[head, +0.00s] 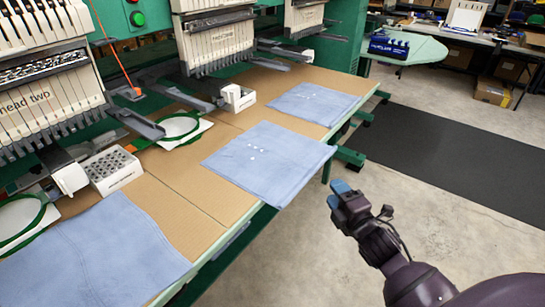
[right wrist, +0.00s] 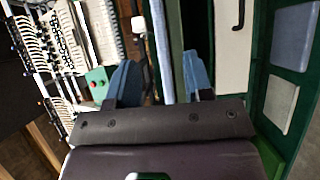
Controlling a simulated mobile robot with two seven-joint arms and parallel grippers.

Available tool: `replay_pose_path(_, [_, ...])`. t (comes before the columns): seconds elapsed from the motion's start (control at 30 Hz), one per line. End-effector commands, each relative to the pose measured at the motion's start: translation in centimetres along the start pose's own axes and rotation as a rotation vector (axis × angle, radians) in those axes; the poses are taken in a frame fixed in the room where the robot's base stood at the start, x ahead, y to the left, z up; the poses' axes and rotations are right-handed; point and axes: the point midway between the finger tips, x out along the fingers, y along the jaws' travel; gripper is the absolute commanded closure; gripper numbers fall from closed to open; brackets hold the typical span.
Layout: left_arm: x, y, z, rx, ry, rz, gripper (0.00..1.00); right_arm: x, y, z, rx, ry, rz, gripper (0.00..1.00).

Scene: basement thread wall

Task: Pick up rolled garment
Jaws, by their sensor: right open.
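Light-blue garments lie flat on the tan worktop in the head view: one in the middle (head: 268,165), one farther back (head: 313,103), one at the front left (head: 95,262). None of these looks rolled, and I cannot pick out a rolled garment for certain. My right gripper (head: 337,194) is open and empty, off the table's right edge, apart from the middle garment. Its two blue fingers stand wide apart in the right wrist view (right wrist: 160,80). A pale-blue upright strip (right wrist: 161,40) shows beyond them; I cannot tell what it is. My left gripper is out of view.
Embroidery machine heads (head: 215,40) stand along the worktop's back, with green hoops (head: 180,129) and a white perforated box (head: 112,172) below. A dark mat (head: 455,155) lies on open concrete floor at the right. A green table (head: 408,47) stands behind.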

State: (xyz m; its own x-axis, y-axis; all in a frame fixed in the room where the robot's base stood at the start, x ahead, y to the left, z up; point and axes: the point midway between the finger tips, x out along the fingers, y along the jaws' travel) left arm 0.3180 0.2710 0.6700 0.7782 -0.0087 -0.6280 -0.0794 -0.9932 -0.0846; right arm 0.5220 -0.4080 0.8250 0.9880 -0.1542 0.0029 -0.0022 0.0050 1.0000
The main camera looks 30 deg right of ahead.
Motion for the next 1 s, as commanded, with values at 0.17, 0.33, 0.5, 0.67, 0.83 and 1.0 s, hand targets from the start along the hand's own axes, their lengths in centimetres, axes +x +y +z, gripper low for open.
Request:
replay_pose_path(0.17, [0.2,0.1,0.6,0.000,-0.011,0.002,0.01,2.6,-0.1,0.0,0.001,0.000,-0.001,0.53])
replay_pose_path(0.33, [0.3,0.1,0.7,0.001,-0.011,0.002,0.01,4.4,-0.1,0.0,0.003,0.000,-0.002,0.53])
replay_pose_path(0.5, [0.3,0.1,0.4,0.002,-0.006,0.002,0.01,5.2,-0.1,0.1,0.004,-0.001,-0.003,0.53])
replay_pose_path(0.67, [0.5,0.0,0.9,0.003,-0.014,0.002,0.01,7.0,0.0,0.2,0.002,0.000,-0.003,0.53])
replay_pose_path(0.83, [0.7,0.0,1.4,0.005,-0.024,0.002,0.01,9.1,0.1,0.3,0.003,-0.001,-0.005,0.53])
replay_pose_path(1.0, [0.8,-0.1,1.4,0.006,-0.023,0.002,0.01,10.0,0.2,0.3,0.003,-0.001,-0.004,0.53])
